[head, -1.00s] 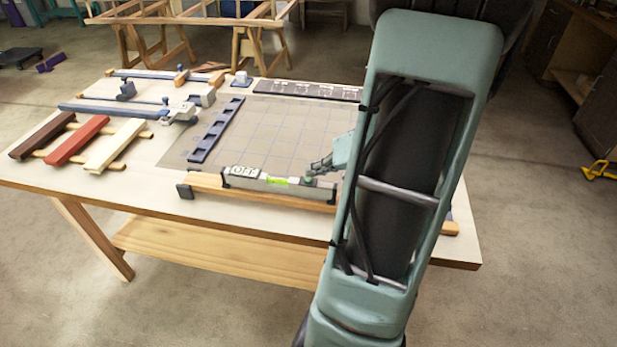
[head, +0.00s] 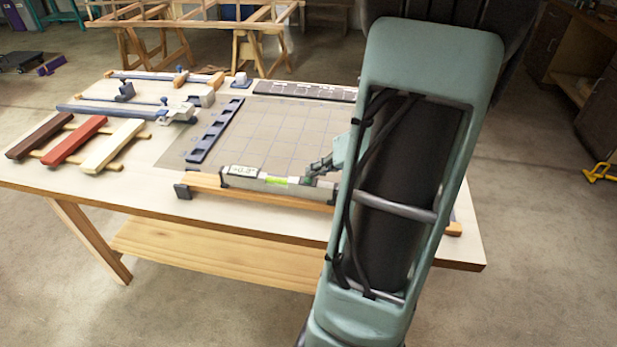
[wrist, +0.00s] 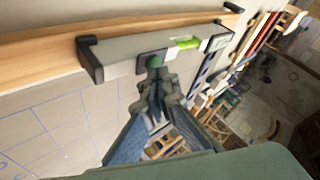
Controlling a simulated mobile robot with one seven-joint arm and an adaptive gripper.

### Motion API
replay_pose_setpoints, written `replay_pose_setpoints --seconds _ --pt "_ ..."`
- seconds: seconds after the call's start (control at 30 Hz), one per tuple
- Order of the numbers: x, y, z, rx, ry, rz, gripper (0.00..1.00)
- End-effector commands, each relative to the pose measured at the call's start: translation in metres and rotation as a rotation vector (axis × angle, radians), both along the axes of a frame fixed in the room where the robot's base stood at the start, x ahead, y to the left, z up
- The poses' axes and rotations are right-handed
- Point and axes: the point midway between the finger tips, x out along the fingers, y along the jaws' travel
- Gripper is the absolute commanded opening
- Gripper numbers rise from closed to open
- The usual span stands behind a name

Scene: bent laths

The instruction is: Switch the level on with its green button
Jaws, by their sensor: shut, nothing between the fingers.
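The grey level (head: 256,184) lies along a wooden lath (head: 206,184) near the table's front edge. Its display (head: 242,171) is lit with a small reading that looks like a zero angle. The yellow-green vial (head: 277,181) sits mid-body. My gripper (head: 313,177) is shut and empty, its tips at the dark button housing near the level's right part. In the wrist view the level (wrist: 122,62) crosses the top, and the green button (wrist: 154,61) shows just beyond my fingertips (wrist: 157,80). I cannot tell whether the tips touch it.
A gridded mat (head: 275,125) lies behind the level, with a dark notched rail (head: 215,130) on its left. Clamps (head: 130,112) and brown, red and cream laths (head: 75,141) occupy the table's left. My arm hides the table's right part.

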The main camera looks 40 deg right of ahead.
Motion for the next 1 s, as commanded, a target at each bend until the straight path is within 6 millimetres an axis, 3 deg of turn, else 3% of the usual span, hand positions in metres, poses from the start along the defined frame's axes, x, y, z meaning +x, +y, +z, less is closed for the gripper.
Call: replay_pose_setpoints --seconds 0.37,1.0 --pt "0.0 0.0 0.006 0.0 -0.001 -0.001 0.0" --pt "0.0 -0.001 0.063 -0.002 -0.001 -0.001 0.0"
